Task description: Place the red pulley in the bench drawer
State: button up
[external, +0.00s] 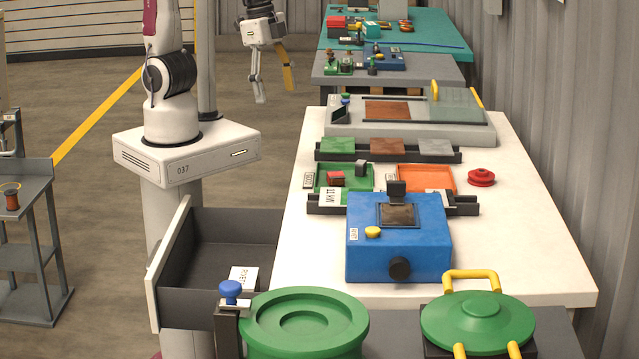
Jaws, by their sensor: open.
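The red pulley (481,178) lies on the white bench top, right of the orange tray. The bench drawer (219,264) is pulled out on the left side of the bench. Its dark interior shows, with a white label card (243,278) at its near end. My gripper (274,96) hangs in the air at the top, left of the bench's far end. Its fingers point down, are spread apart and hold nothing. It is well away from both the pulley and the drawer.
A blue box (398,262) with a black knob stands mid-bench. An orange tray (426,178) and a green tray (318,179) lie behind it. Green lidded rotors (305,325) stand in front. Bare white bench top lies right of the blue box.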

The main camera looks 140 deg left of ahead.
aim_at(482, 172)
jog(key=w+a+f+n+y, duration=0.1)
jog(key=w+a+f+n, duration=0.1)
jog(key=w+a+f, duration=0.4)
jog(key=w+a+f+n+g+y, duration=0.1)
jog(key=w+a+f, duration=0.5)
jog(key=a, duration=0.9)
jog(key=w+a+f+n, duration=0.4)
jog(key=w+a+f, duration=0.3)
jog(key=w+a, duration=0.2)
jog(key=shift+a+f+y, duration=0.1)
jog(key=shift+a+y, duration=0.3)
jog(key=shift+a, duration=0.3)
jog(key=a, duration=0.1)
jog(key=w, duration=0.1)
jog(key=w+a+n, duration=0.1)
jog(key=shift+w+a+f, duration=0.15)
jog(key=shift+a+f, duration=0.1)
jog(key=shift+a, duration=0.1)
jog(key=shift+n+t+y, duration=0.5)
jog(key=shift+n+y, duration=0.3)
jog(key=w+a+r, duration=0.1)
jog(key=w, duration=0.1)
jog(key=w+a+r, duration=0.2)
jog(key=shift+a+r, duration=0.1)
jog(key=shift+r, duration=0.2)
jog(key=shift+w+a+r+n, duration=0.15)
jog(key=shift+w+r+n, duration=0.05)
jog(key=shift+n, duration=0.3)
jog(key=shift+x, duration=1.3)
